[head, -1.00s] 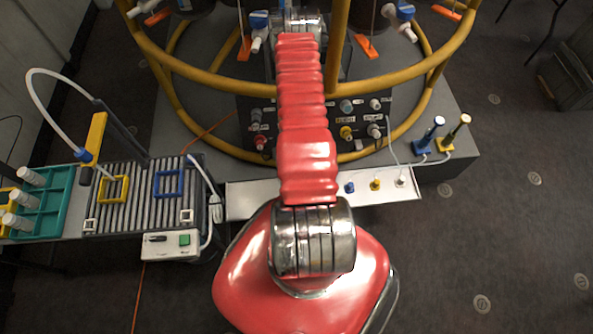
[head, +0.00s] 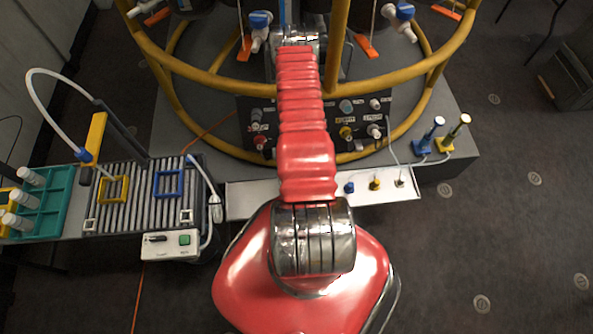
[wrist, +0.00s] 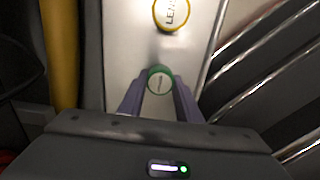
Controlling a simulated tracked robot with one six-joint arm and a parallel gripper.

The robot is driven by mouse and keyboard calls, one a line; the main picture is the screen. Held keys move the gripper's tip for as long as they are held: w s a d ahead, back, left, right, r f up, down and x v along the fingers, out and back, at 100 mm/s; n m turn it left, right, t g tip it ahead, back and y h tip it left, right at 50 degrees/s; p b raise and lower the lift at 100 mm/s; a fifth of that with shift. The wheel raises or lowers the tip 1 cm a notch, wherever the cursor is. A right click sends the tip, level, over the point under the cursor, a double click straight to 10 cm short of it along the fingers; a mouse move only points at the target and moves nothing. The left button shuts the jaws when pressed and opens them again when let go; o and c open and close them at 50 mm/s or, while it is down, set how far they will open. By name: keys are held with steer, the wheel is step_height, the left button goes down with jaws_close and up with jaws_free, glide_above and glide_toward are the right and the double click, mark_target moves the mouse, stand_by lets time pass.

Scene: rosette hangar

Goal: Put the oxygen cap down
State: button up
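In the wrist view, a small round cap (wrist: 160,78) with a green rim and a pale labelled face sits between the fingertips of my gripper (wrist: 160,88). The purple-grey fingers close on it from both sides. Its lettering is too small to read, but it appears to be the oxygen cap. A pale surface (wrist: 128,40) lies beyond it; I cannot tell whether the cap touches it. My gripper is hidden in the head view, where my red arm reaches away toward the top.
A yellow-rimmed round piece lettered LENS (wrist: 172,14) is just beyond the cap. Metal bars (wrist: 262,62) run at the right and a yellow post (wrist: 58,50) at the left. In the head view, yellow rails (head: 215,84) surround the work area, and a white shelf (head: 250,200) carries small fittings.

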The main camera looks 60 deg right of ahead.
steer(key=o, duration=0.4)
steer(key=shift+o, duration=0.2)
steer(key=shift+r, duration=0.1)
step_height(320, 180, up, 12)
stand_by(0.8)
stand_by(0.6)
